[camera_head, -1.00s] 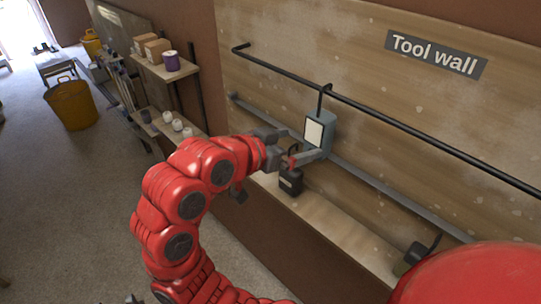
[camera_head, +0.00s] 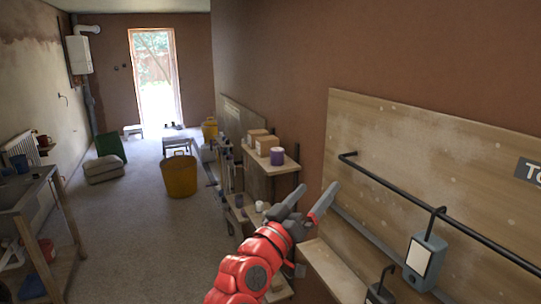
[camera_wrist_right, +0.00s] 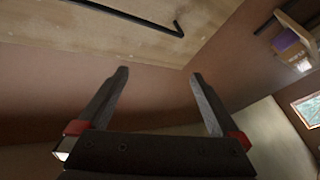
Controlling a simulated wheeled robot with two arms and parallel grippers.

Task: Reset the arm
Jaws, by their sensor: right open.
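My right arm is red and comes up from the bottom of the head view. Its gripper (camera_head: 312,203) is open and empty, raised in front of the tool wall's left end. In the right wrist view the two dark fingers (camera_wrist_right: 159,75) stand apart with nothing between them. My left gripper is not in either view.
The tool wall board (camera_head: 400,150) carries a black rail (camera_head: 380,178) with a grey-blue device (camera_head: 426,262) hanging from it. Shelves with boxes (camera_head: 267,144) and a purple tin (camera_head: 277,156) stand left of it. A yellow tub (camera_head: 179,176) stands on the open floor.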

